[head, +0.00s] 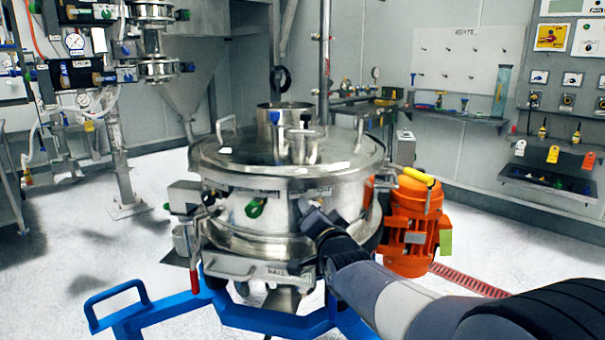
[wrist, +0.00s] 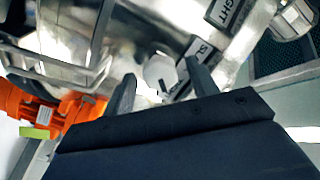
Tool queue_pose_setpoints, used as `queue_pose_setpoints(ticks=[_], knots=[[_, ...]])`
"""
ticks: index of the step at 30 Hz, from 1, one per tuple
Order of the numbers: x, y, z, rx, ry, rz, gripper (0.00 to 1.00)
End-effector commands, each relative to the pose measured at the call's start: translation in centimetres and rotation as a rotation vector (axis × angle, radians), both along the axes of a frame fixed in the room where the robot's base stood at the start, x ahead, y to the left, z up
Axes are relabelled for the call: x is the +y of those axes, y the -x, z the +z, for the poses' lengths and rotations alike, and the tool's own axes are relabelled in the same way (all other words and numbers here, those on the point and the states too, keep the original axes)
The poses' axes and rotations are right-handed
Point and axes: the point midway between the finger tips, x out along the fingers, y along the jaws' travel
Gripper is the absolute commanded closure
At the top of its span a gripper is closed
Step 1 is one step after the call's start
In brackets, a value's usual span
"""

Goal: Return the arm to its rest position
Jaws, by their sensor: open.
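My arm reaches in from the lower right of the head view. My gripper (head: 300,238) is in front of the steel powder sifter (head: 285,170), close to its side wall. In the wrist view my gripper (wrist: 159,70) has its two dark fingers spread apart with nothing held between them. A pale round part and black labels of the steel machine (wrist: 75,20) show beyond the fingertips. I cannot tell whether a fingertip touches the sifter. My arm hides part of the sifter's lower right side.
An orange motor (head: 408,222) with a yellow handle stands at the sifter's right, close to my arm. A blue frame (head: 170,308) lies below. A pegboard (head: 466,58) and shelf are on the back wall. Pipes and gauges stand at left. White floor is open at lower left.

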Motion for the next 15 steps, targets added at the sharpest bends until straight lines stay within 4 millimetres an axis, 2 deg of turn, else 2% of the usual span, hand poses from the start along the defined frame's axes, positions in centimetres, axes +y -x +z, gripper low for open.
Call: queue_pose_setpoints(ticks=[15], knots=[[0.03,0.02,0.38,-0.093,0.403,0.000,0.45]])
